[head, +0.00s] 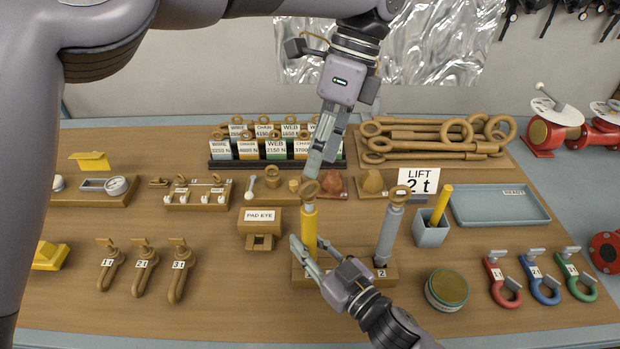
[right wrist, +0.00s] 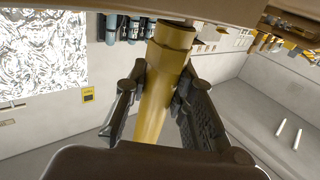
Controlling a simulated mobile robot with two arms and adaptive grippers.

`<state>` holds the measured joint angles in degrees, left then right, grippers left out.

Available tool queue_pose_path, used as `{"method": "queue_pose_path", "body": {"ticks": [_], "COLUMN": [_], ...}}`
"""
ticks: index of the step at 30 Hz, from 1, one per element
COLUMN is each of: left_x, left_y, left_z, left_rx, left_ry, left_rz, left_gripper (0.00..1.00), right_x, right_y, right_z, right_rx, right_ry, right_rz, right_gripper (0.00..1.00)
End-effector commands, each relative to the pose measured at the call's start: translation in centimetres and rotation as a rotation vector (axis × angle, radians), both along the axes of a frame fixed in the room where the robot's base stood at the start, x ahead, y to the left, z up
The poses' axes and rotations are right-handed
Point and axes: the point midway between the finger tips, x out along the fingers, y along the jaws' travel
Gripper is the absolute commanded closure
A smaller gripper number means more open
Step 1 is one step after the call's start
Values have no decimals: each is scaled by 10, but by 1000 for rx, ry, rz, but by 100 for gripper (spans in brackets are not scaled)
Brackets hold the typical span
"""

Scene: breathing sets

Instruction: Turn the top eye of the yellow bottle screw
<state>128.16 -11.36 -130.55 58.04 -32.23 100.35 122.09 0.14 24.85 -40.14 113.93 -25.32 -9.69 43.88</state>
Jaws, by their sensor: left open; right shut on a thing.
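The yellow bottle screw (head: 309,228) stands upright in the left part of a wooden stand (head: 345,277). Its brown top eye (head: 309,191) points up. My left gripper (head: 319,171) is open, pointing down, with its fingertips just above or at the eye; I cannot tell whether they touch. My right gripper (head: 309,256) is shut on the yellow body low down, coming from the front right. In the right wrist view the yellow body (right wrist: 158,95) stands between the two fingers of the right gripper (right wrist: 155,95). The eye is not clear in that view.
A grey bottle screw (head: 389,235) stands in the same stand, marked 2. A grey cup (head: 431,231) with a yellow stick and a round green tin (head: 447,289) are to the right. The pad eye block (head: 261,220) is to the left.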

Motion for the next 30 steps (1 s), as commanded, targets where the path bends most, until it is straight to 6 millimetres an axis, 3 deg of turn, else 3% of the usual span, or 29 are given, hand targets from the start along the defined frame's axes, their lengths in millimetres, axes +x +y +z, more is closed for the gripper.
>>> {"method": "queue_pose_path", "body": {"ticks": [18, 30], "left_x": [-10, -12], "left_y": [6, 9], "left_z": [12, 30], "left_rx": [-405, -533], "left_ry": [335, 472], "left_rz": [-1477, -2470], "left_gripper": [47, 47], "right_x": [-1, -1], "right_y": [0, 0], "right_z": [-2, -3], "right_rx": [-1, -2], "right_ry": [4, 5], "right_rz": [0, 0], "right_gripper": [100, 100]}}
